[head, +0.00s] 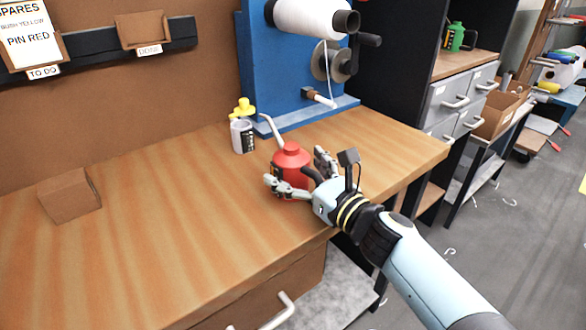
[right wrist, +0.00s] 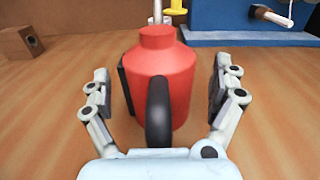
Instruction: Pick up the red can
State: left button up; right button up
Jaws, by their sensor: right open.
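The red can (head: 291,163) stands upright on the wooden workbench (head: 150,228), near its front edge. It has a grey spout that points up and to the left, and a dark handle. My right gripper (head: 297,173) is open, with one finger on each side of the can. In the right wrist view the can (right wrist: 172,85) stands between the fingers of the gripper (right wrist: 160,92), with its black handle facing the palm. A gap shows between the can and the right finger; the left finger is also apart from the red body. My left gripper is not in view.
A white bottle with a yellow top (head: 242,136) stands behind the can to the left. A blue machine (head: 258,75) with a white spool stands at the back. A brown cardboard box (head: 69,193) sits at the left. The bench between is clear.

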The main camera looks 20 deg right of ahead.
jog(key=shift+w+a, duration=0.1)
jog(key=shift+w, duration=0.05)
jog(key=c, duration=1.6)
jog(key=shift+o, duration=0.2)
jog(key=shift+r, duration=0.1)
